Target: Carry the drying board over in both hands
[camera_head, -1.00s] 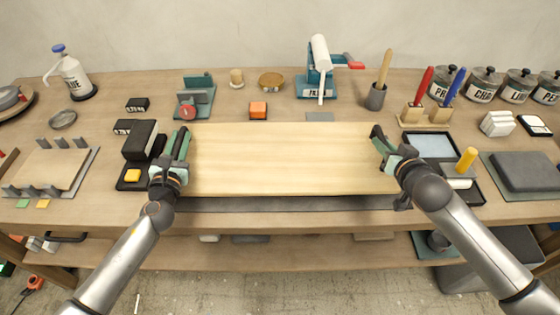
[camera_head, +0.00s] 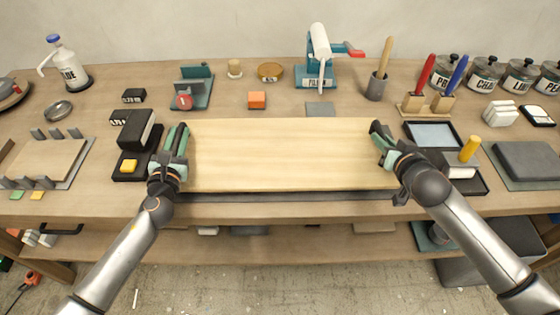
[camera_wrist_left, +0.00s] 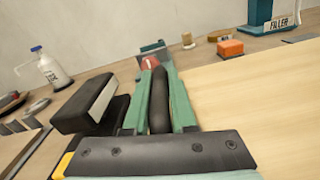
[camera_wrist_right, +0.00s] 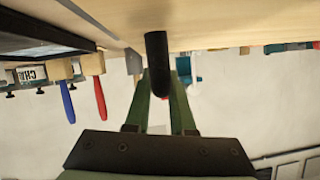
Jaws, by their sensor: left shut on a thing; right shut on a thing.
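The drying board (camera_head: 290,155) is a long, pale wooden plank lying level between my two grippers in the head view. My left gripper (camera_head: 176,146) is shut at its left end; the left wrist view shows the green fingers around a dark bar-shaped handle (camera_wrist_left: 159,100). My right gripper (camera_head: 381,140) is shut at its right end, with a dark handle (camera_wrist_right: 157,65) between its fingers in the right wrist view. A dark strip (camera_head: 290,197) shows below the board's front edge. The board hides the bench beneath it, and I cannot tell how high it is.
A black tray with a block (camera_head: 137,135) is close beside my left gripper. A framed tray (camera_head: 433,135) and a yellow-handled tool (camera_head: 469,149) are beside my right.

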